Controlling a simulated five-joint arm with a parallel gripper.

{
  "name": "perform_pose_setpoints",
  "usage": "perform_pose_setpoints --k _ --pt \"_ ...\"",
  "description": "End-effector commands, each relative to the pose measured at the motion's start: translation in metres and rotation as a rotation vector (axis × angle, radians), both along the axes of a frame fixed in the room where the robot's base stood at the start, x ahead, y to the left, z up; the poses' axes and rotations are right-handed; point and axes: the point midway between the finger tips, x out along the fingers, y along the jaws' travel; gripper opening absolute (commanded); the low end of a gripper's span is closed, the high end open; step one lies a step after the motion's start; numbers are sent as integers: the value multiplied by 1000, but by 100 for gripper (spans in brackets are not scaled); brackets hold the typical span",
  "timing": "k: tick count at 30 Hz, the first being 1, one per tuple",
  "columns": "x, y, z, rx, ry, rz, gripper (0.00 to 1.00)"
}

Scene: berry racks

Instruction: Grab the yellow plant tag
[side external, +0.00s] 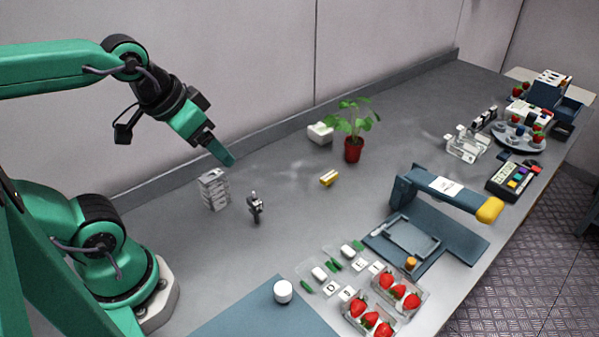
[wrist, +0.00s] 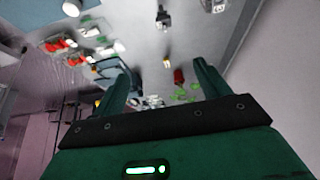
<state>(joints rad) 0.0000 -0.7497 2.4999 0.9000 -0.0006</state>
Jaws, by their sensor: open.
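The yellow plant tag (side external: 329,178) appears as a small yellow block lying on the grey bench, in front of the potted plant. In the wrist view a small pale yellowish piece (wrist: 166,61) between the fingers looks like the same tag, but it is too small to be sure. My gripper (side external: 228,160) is raised above the bench, to the left of the tag and well apart from it. In the wrist view my gripper (wrist: 162,75) has its two fingers spread wide with nothing between them. The far finger is partly hidden in the side view.
A plant in a red pot (side external: 353,150) and a white block (side external: 320,133) stand behind the tag. A white stack (side external: 214,189) and a small dark tool (side external: 255,208) stand below my gripper. A blue press-like device (side external: 440,190) and strawberry trays (side external: 361,325) are nearer the front.

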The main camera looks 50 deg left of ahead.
Motion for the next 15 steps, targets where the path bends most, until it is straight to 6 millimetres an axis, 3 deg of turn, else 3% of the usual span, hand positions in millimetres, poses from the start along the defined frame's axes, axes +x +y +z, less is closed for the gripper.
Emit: perform_pose_setpoints --k 8,15 --pt "13 0 3 -28 18 55 75" --pt "46 0 8 -101 60 203 75"
